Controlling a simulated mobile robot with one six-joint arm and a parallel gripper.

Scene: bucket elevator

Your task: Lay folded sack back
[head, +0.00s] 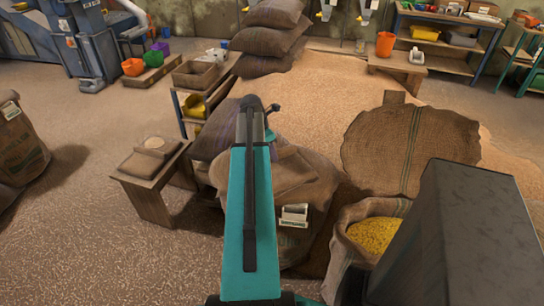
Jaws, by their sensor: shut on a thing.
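My teal arm rises through the middle of the head view, and its dark wrist end shows near the purple-grey sacks. My gripper's fingers are hidden behind the arm, so I cannot see what is between them. A small flat tan bundle (149,164), which looks like folded sacking, lies on the low wooden bench (150,205) left of the arm. A paler round-topped item (155,143) sits on it. I cannot tell for sure whether this is the folded sack. A wide burlap sack (385,150) lies flat on the grain at the right.
An open sack of yellow grain (374,236) stands at lower right, partly behind my dark body part. Full sacks (285,185) stand around the arm. Floor at lower left (90,250) is clear.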

